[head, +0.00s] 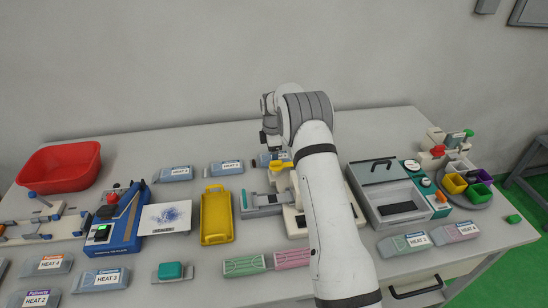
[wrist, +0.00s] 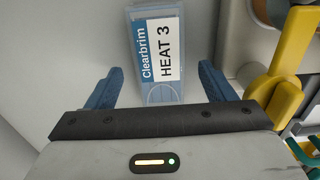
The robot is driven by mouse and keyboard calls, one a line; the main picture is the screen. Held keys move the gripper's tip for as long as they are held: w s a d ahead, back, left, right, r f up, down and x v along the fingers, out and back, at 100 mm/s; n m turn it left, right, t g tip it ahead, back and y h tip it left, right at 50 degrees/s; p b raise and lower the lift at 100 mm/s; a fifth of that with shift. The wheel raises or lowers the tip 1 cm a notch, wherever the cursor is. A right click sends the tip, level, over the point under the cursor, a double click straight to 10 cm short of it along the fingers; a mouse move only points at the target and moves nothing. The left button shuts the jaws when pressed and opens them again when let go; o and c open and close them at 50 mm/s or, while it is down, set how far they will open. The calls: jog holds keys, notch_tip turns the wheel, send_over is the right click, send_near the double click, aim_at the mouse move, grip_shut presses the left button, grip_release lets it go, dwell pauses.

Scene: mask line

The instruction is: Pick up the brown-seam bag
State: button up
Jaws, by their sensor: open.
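My gripper (wrist: 160,74) is open, its two blue fingers apart near the lower end of a flat bag (wrist: 157,50). That bag reads "Clearbrim HEAT 3" on a blue and white label, and lies between and beyond the fingertips; I cannot tell the height gap. In the head view my gripper (head: 271,140) is at the back of the table above a bag (head: 265,161), partly hidden by my arm. Other bags lie at the back (head: 174,174) and front left, one with an orange-banded label (head: 48,264). I cannot make out a brown seam on any bag.
A yellow lever (wrist: 285,70) stands close to the right of my gripper in the wrist view. A yellow tray (head: 216,216), a blue device (head: 115,222), a red bin (head: 60,167) and a grey machine (head: 391,196) crowd the table.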

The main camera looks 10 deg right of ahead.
jog(key=shift+f, duration=0.2)
jog(key=shift+c, duration=0.6)
jog(key=c, duration=0.9)
jog(key=shift+r, duration=0.1)
jog(key=shift+c, duration=0.2)
